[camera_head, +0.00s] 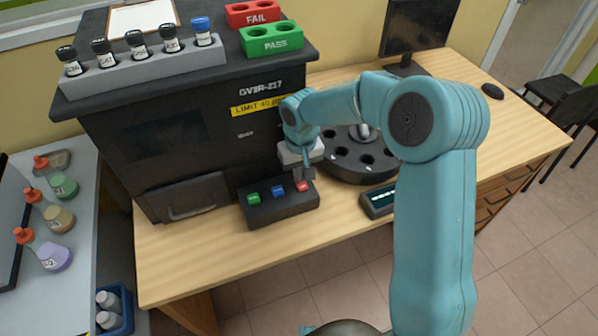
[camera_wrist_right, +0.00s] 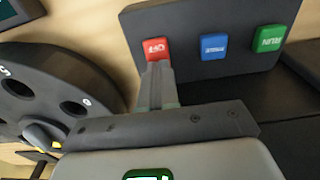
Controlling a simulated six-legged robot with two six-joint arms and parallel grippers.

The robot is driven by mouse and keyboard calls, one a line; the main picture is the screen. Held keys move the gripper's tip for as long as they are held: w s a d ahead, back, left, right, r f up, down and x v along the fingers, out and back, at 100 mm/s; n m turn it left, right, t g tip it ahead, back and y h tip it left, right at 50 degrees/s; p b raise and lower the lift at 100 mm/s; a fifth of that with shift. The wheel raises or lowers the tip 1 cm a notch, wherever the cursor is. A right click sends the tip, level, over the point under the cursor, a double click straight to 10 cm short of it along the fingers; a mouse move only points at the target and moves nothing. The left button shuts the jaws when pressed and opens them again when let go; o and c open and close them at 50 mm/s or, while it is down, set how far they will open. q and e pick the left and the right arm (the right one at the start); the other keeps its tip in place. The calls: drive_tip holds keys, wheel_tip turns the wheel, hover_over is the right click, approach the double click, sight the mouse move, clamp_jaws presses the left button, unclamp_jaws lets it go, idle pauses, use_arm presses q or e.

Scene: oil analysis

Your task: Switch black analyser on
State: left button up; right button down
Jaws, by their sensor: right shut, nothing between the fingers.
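The black analyser (camera_head: 155,150) stands on the wooden desk, with "GVBR-217" and a yellow limit label on its front. Its low button box (camera_head: 285,212) carries a green button (camera_head: 254,198), a blue button (camera_head: 278,191) and a red button (camera_head: 303,186). The right wrist view shows the same red button (camera_wrist_right: 156,50), blue button (camera_wrist_right: 213,46) and green button (camera_wrist_right: 269,38). My right gripper (camera_head: 302,178) is shut and empty, its fingertips (camera_wrist_right: 158,68) at the red button's edge; I cannot tell whether they touch it. My left gripper is not in view.
A round black carousel (camera_head: 350,170) stands right of the button box, with a small display device (camera_head: 378,203) in front. A grey vial rack (camera_head: 145,68) and red and green trays (camera_head: 271,38) sit on the analyser. Flasks (camera_head: 58,218) stand on the left bench.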

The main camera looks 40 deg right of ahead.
drive_tip(key=shift+s+a+f+g, duration=0.1)
drive_tip(key=shift+s+f+g, duration=0.3)
drive_tip(key=shift+f, duration=0.3)
drive_tip(key=shift+t, duration=0.3)
drive_tip(key=r+p, duration=0.2)
drive_tip(key=r, duration=0.1)
drive_tip(key=r+p, duration=0.1)
drive_tip(key=r, duration=0.1)
drive_tip(key=shift+w+d+p, duration=0.25)
drive_tip(key=shift+w+p, duration=0.05)
wheel_tip(320, 180, up, 10)
drive_tip(key=t+b, duration=0.1)
approach(303, 187)
drive_tip(key=w+f, duration=0.1)
drive_tip(key=f, duration=0.1)
drive_tip(key=w+f, duration=0.1)
drive_tip(key=f, duration=0.1)
drive_tip(key=w+f, duration=0.1)
drive_tip(key=f, duration=0.1)
drive_tip(key=shift+w+d+f, duration=0.25)
drive_tip(key=shift+w+d, duration=0.05)
drive_tip(key=shift+d, duration=0.05)
drive_tip(key=shift+s, duration=0.1)
